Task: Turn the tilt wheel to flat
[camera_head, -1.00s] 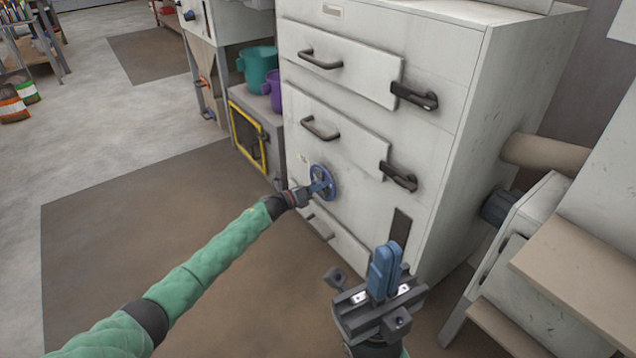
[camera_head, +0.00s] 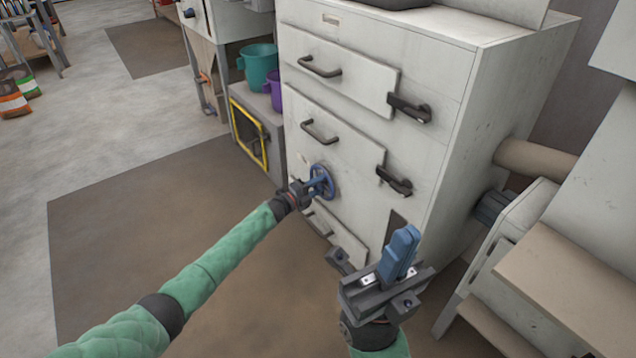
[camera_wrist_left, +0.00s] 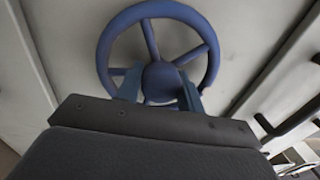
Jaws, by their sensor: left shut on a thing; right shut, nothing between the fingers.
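The tilt wheel is a blue spoked handwheel (camera_head: 322,181) on the front of the white cabinet, low and to the left. In the left wrist view the wheel (camera_wrist_left: 158,12) fills the upper middle, with its hub between my fingers. My left gripper (camera_head: 312,185) is at the wheel, shut on it around the hub area; its fingertips (camera_wrist_left: 160,90) partly hide the lower rim. My right gripper (camera_head: 401,250) is shut and empty, its blue fingers together, in front of the cabinet's lower right and away from the wheel.
The white cabinet (camera_head: 440,70) has several panels with black handles, one of them (camera_head: 395,181) right of the wheel. A teal bucket (camera_head: 258,68) and a purple bucket (camera_head: 276,95) stand left of it. A beige step (camera_head: 560,285) is at the right. The brown floor mat (camera_head: 120,230) is clear.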

